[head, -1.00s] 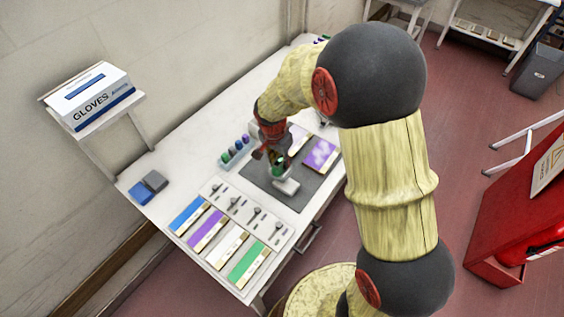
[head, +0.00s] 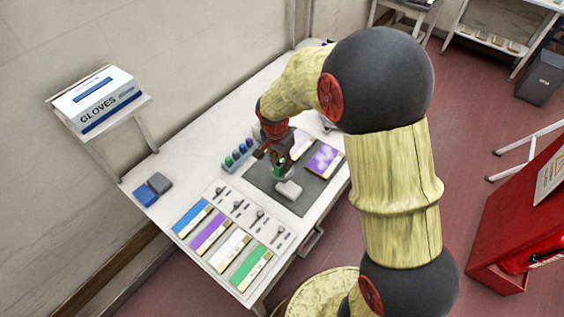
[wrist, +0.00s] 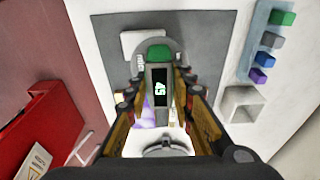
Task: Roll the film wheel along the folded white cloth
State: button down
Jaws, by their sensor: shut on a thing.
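My gripper (wrist: 160,98) is shut on a grey tool with a green top and a dark "45" display, which I take to be the film wheel (wrist: 159,53). A rounded grey part shows around its top; the rolling contact is hidden. In the head view the film wheel (head: 280,167) is over the dark grey mat, beneath my gripper. The folded white cloth (head: 289,190) lies on the mat, just in front of the tool. In the wrist view the cloth (wrist: 135,43) shows partly behind the tool. I cannot tell whether they touch.
A rack of coloured pieces (head: 236,156) stands left of my gripper. Coloured panels (head: 210,233) and small tools lie at the front. A glove box (head: 98,100) sits on a side shelf.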

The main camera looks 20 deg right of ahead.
jog(key=s+d, duration=0.4)
jog(key=s, duration=0.1)
dwell(0.7)
jog(key=shift+s+a+f+b, duration=0.1)
jog(key=shift+f+b, duration=0.85)
jog(key=shift+b, duration=0.25)
dwell(2.4)
